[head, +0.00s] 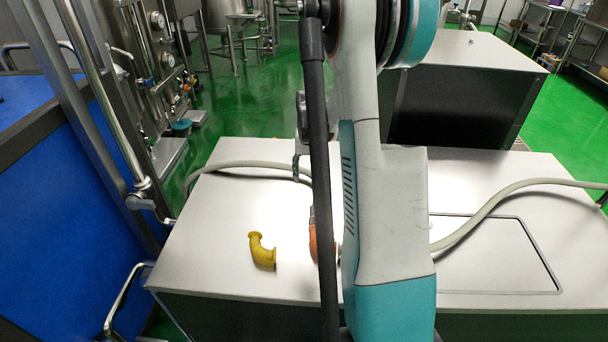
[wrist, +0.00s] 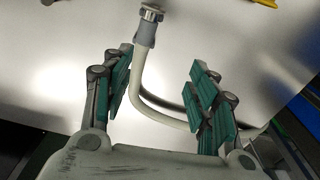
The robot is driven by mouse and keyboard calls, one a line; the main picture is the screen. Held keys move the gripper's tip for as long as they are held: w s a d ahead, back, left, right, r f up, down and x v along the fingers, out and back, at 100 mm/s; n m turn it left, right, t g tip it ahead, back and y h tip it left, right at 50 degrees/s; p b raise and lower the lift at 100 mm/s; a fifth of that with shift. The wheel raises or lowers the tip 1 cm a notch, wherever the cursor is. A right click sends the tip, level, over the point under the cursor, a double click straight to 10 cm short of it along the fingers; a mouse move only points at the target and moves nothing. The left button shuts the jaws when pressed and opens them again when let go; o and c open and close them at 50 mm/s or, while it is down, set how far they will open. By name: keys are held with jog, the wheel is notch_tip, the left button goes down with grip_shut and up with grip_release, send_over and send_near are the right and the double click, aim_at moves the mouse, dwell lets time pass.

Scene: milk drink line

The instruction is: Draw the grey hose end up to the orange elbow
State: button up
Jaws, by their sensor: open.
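The grey hose (wrist: 139,75) lies on the table and runs between my gripper's fingers in the wrist view. Its end is a grey sleeve with a metal fitting (wrist: 150,14), beyond the fingertips at the top. In the head view this hose (head: 245,165) comes in from the left and passes behind my arm. My gripper (wrist: 160,64) is open, with green pads on either side of the hose. I cannot tell its height above it. The orange elbow (head: 313,243) stands on the table, mostly hidden behind my arm in the head view.
A yellow elbow (head: 262,252) lies left of the orange one; its edge also shows in the wrist view (wrist: 267,2). Another pale hose (head: 490,215) crosses the table's right side. The front left of the table (head: 205,250) is bare. A blue panel (head: 50,190) stands left.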

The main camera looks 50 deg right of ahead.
aim_at(316, 208)
jog(key=shift+m, duration=0.5)
jog(key=f, duration=0.1)
jog(key=s+d+f, duration=0.1)
jog(key=d+f, duration=0.1)
jog(key=shift+s+f, duration=0.2)
jog(key=shift+s, duration=0.2)
notch_tip(316, 208, down, 14)
jog(key=b, duration=0.4)
jog(key=shift+r, duration=0.1)
jog(key=shift+c, duration=0.3)
grip_shut()
